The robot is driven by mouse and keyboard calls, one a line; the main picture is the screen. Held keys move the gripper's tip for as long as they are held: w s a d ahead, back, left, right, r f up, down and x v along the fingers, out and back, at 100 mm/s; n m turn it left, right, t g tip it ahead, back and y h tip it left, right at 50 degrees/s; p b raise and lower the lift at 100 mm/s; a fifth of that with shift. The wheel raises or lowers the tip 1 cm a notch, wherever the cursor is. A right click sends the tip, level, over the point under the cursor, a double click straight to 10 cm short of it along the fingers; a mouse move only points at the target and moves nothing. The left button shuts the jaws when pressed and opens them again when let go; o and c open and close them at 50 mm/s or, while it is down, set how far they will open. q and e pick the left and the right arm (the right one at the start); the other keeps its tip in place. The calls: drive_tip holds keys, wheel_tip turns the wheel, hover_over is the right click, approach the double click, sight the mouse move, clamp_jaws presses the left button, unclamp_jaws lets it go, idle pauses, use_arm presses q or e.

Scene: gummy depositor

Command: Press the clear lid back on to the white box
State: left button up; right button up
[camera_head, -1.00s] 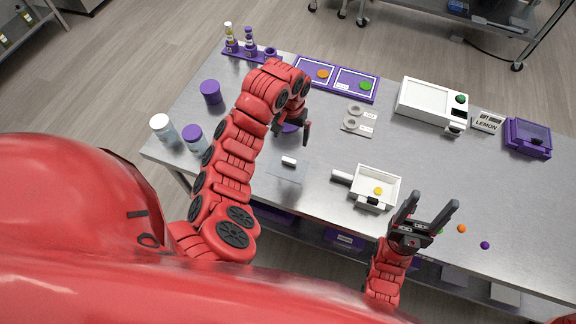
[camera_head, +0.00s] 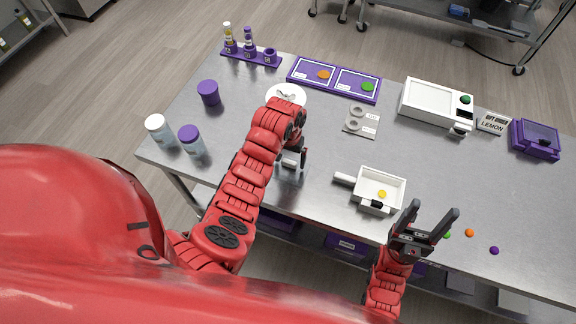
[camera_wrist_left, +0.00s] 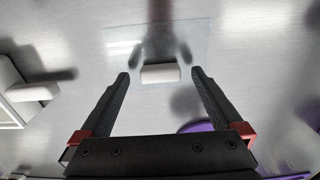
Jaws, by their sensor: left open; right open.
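The clear lid (camera_head: 290,163) lies flat on the steel table, a see-through sheet with a white block handle. Its handle also shows in the left wrist view (camera_wrist_left: 160,74). My left gripper (camera_wrist_left: 160,72) is open above the lid, its fingertips on either side of the handle with gaps; it is not holding it. In the head view my left arm partly covers the lid. My right gripper (camera_head: 434,210) is open and empty, right of the box.
Small coloured gummies (camera_head: 469,233) lie right of my right gripper. A white machine (camera_head: 432,100) and a purple box (camera_head: 535,139) stand at the back right. Jars (camera_head: 193,142) stand at the left edge. Bare table lies between lid and box.

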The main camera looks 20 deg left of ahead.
use_arm(q)
drive_tip(key=shift+f, duration=0.45)
drive_tip(key=c, duration=1.5)
